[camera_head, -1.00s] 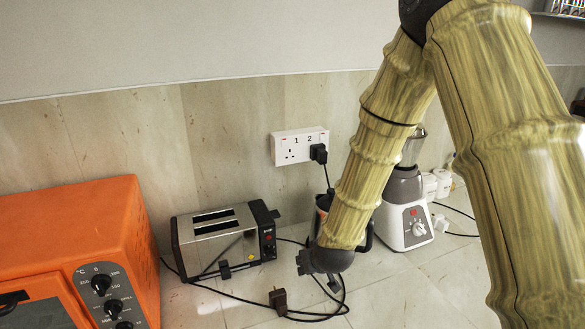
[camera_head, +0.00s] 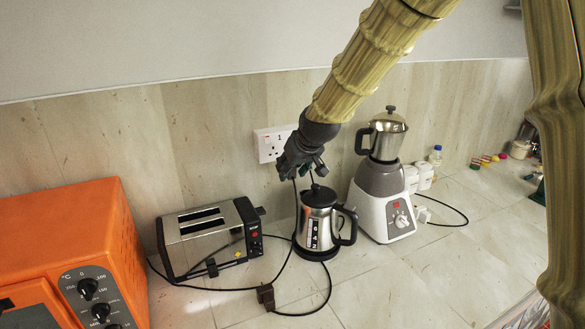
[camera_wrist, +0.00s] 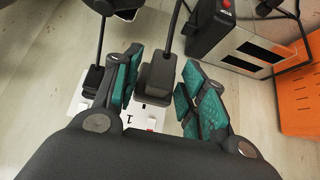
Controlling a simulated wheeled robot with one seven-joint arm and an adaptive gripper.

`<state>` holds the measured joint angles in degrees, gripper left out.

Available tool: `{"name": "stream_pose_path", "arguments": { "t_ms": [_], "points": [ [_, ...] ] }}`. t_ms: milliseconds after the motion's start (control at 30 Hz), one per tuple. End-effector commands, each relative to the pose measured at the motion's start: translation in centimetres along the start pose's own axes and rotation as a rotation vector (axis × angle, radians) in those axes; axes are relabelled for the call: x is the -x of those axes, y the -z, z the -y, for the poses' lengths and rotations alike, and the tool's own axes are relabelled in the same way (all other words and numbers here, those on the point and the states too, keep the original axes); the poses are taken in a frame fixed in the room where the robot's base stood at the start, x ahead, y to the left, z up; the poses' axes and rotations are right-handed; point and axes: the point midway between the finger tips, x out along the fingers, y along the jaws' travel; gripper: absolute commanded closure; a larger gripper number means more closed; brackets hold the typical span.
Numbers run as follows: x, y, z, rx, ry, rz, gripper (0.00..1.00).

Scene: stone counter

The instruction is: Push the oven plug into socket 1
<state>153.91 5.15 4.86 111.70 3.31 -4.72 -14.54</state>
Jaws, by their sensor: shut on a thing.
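In the wrist view a dark plug (camera_wrist: 156,76) stands between the teal pads of my gripper (camera_wrist: 160,80), with its cord leading up the picture. My gripper is shut on it, in front of the white socket plate (camera_wrist: 153,118) beside the "1" mark. I cannot tell whether its pins are in the holes. In the head view my gripper (camera_head: 300,160) covers the right part of the socket plate (camera_head: 266,146) and hides the plug. A cord hangs below it and appears to run left in front of the toaster toward the orange oven (camera_head: 75,230).
Another black plug (camera_wrist: 93,82) sits in socket 2, close beside my gripper. A brown plug (camera_head: 265,296) lies on the counter. The toaster (camera_head: 208,240), kettle (camera_head: 317,222) and blender (camera_head: 384,205) stand below and around my arm. Loose cords cross the counter front.

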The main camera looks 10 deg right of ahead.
Motion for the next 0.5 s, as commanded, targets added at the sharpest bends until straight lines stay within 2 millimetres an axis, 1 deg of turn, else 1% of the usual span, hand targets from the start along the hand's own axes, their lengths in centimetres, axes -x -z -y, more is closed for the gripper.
{"name": "stream_pose_path", "arguments": {
  "t_ms": [267, 500],
  "points": [
    [0.3, -0.1, 0.0, 0.003, -0.004, 0.002, 0.83],
    [-0.8, 1.1, 0.0, 0.003, -0.004, 0.001, 0.83]
  ]
}}
